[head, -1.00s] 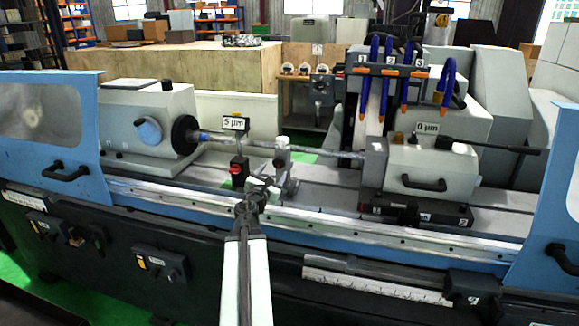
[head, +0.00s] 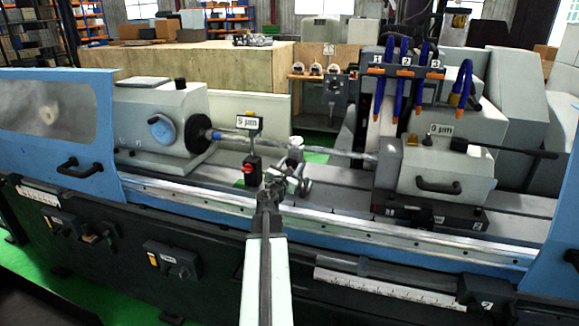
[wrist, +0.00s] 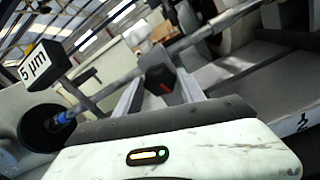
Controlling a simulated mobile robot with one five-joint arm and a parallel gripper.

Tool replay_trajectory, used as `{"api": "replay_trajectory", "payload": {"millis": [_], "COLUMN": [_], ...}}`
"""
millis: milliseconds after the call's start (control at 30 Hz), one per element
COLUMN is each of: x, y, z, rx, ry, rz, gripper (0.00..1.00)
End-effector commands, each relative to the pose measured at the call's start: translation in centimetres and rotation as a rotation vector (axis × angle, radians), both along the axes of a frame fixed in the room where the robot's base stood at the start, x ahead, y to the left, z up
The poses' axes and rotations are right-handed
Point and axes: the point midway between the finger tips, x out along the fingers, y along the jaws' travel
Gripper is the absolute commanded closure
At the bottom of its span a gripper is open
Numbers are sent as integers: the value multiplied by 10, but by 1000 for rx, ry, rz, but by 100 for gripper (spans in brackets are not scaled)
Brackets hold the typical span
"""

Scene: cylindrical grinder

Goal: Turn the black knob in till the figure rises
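A small black knob (wrist: 160,78) with a red mark shows in the wrist view, between the two grey fingers of my open gripper (wrist: 158,88). I cannot tell whether the fingers touch it. In the head view my gripper (head: 285,182) is at the steady rest (head: 297,160), hiding the knob there. A small display (head: 247,122) stands left of the gripper; in the wrist view the display (wrist: 36,64) reads 5 µm. A second display (head: 440,130) on the tailstock appears to read 0 µm.

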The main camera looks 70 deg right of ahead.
Motion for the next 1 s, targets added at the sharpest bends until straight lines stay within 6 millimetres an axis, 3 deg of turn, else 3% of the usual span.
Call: {"api": "replay_trajectory", "payload": {"millis": [33,133,167,467,1000], "x": [0,0,6,3,3], "y": [0,0,-2,1,2], "z": [0,0,0,0,0], "rx": [0,0,0,3,31], "ry": [0,0,0,-52,-423], "rz": [0,0,7,4,3], "gripper": [70,98,100,100,100]}}
